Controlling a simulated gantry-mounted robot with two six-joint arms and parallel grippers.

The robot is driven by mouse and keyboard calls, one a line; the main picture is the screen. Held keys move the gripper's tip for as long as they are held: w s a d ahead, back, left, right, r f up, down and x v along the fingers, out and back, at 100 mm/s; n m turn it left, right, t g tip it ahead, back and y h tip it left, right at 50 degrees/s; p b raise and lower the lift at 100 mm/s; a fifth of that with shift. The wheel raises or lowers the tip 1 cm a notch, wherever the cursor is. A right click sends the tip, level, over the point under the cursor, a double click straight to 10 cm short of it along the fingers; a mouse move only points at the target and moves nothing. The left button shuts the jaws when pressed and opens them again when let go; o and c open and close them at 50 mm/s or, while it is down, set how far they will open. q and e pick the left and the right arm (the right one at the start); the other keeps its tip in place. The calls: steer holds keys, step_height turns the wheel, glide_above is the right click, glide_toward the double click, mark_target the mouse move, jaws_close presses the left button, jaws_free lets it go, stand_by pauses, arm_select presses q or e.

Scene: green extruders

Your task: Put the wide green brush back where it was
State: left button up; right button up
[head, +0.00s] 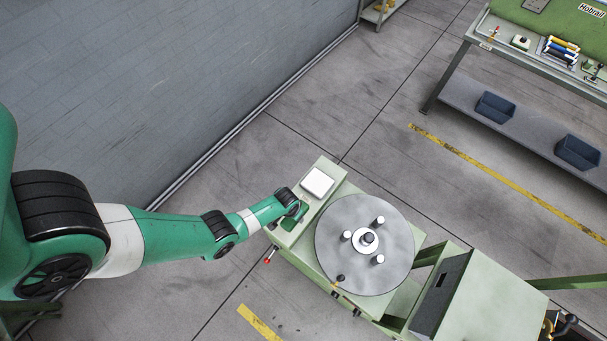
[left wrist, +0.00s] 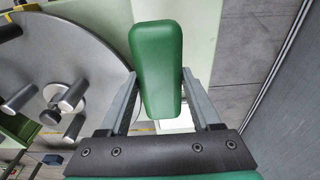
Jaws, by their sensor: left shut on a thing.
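The wide green brush (left wrist: 157,65), a smooth green block with rounded edges, shows in the left wrist view between the two grey fingers of my left gripper (left wrist: 159,85). The gripper is shut on it. In the head view my left gripper (head: 294,213) is over the left part of a pale green machine top (head: 325,166), near a white square piece (head: 317,183). The brush is small and partly hidden by the wrist there, and I cannot tell whether it touches the surface. My right gripper is not in view.
A large grey disc (head: 340,232) with several upright pegs stands just right of the gripper. A red-tipped lever (head: 268,260) sticks out at the machine's near left edge. A workbench (head: 508,38) with tools is at the far right. A grey wall (head: 180,80) is at left.

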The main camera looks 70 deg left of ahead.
arm_select(q)
steer(key=shift+s+a+f+b, duration=0.1)
steer(key=shift+a+f+b, duration=0.15)
steer(key=shift+f, duration=0.35)
steer(key=shift+s+a+f+b, duration=0.15)
steer(key=shift+f+b, duration=0.15)
steer(key=shift+f, duration=0.25)
steer(key=shift+s+a+f+b, duration=0.15)
steer(key=shift+a+f+b, duration=0.55)
steer(key=shift+a, duration=0.4)
steer(key=f+b, duration=0.2)
steer(key=f, duration=0.1)
steer(key=f+b, duration=0.1)
steer(key=b, duration=0.1)
steer(key=shift+s+a+f, duration=0.15)
steer(key=shift+a, duration=0.15)
steer(key=shift+r, duration=0.25)
steer(key=shift+f, duration=0.2)
steer(key=o, duration=1.2)
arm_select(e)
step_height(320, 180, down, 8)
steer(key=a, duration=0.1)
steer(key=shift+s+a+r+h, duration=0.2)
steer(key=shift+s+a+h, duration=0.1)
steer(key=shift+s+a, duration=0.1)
arm_select(q)
steer(key=shift+r, duration=0.1)
